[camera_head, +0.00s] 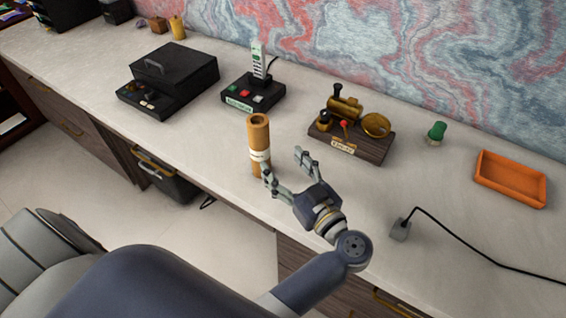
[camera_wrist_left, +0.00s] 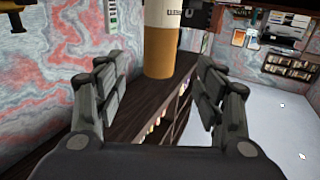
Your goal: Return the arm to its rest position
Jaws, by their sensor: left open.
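My left gripper (camera_head: 286,166) is above the front part of the desk in the head view. Its two fingers are spread, with nothing between them. A tan cylinder with a white label (camera_head: 259,146) stands upright on the desk just left of the fingers. In the left wrist view the open fingers (camera_wrist_left: 164,92) show at both sides, and the cylinder (camera_wrist_left: 160,52) stands ahead, between them in the picture. The cylinder looks apart from the fingers. My right gripper is in neither view.
On the desk (camera_head: 330,215) stand a black box (camera_head: 172,78), a phone base with buttons (camera_head: 252,95), a wooden stand with brass parts (camera_head: 352,135), a green object (camera_head: 437,132) and an orange tray (camera_head: 511,178). A corded grey block (camera_head: 400,231) lies right of my arm.

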